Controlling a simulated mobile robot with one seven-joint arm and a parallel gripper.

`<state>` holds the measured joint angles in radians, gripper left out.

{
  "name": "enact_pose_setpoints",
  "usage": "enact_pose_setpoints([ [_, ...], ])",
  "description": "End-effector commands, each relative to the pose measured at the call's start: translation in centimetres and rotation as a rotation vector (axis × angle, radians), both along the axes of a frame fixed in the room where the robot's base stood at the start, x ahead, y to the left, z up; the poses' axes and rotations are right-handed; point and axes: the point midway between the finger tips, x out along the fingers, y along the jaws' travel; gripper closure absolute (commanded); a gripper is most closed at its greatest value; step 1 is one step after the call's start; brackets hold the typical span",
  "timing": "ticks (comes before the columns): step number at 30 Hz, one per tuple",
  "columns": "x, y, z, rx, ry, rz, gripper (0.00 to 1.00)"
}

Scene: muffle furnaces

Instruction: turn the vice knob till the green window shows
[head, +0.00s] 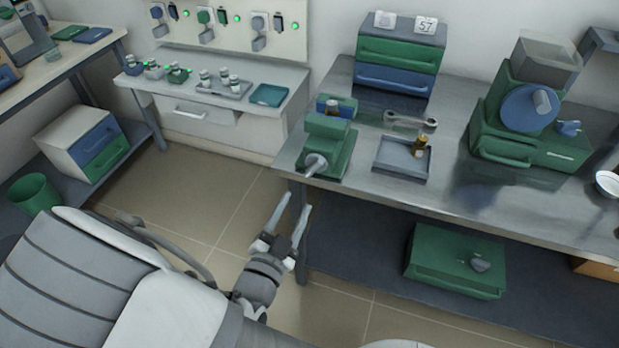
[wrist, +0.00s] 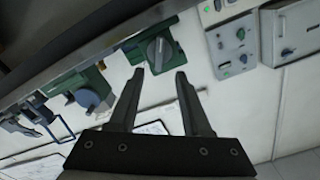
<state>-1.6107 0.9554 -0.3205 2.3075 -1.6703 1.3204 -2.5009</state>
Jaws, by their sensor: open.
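The green vice (head: 328,145) stands at the front left corner of the steel bench in the head view. Its pale grey knob (head: 316,164) sticks out at the front, over the bench edge. A small amber-and-dark piece sits at its top. I cannot make out a window on the vice, whose body is green. My gripper (head: 294,204) is open and empty, below and in front of the knob, apart from it. In the wrist view the open fingers (wrist: 160,75) have nothing between them. A green block with a grey knob (wrist: 160,50) shows beyond them; I cannot tell if it is the vice.
A green box (head: 445,262) sits on the shelf below. The floor left of the bench is clear.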

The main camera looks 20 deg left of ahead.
Motion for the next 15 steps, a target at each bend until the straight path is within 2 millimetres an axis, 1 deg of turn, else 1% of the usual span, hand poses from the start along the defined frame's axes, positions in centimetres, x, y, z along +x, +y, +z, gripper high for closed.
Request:
enact_pose_setpoints([
  [1,1.2,-0.3,-0.2,0.001,-0.002,-0.005,0.51],
  [3,2.8,-0.3,-0.2,0.002,-0.001,-0.004,0.51],
  [9,6.6,-0.6,-0.1,0.002,-0.001,-0.004,0.51],
  [12,8.0,-0.7,-0.2,0.002,0.0,-0.003,0.51],
  [15,8.9,-0.8,-0.1,0.002,0.0,-0.002,0.51],
])
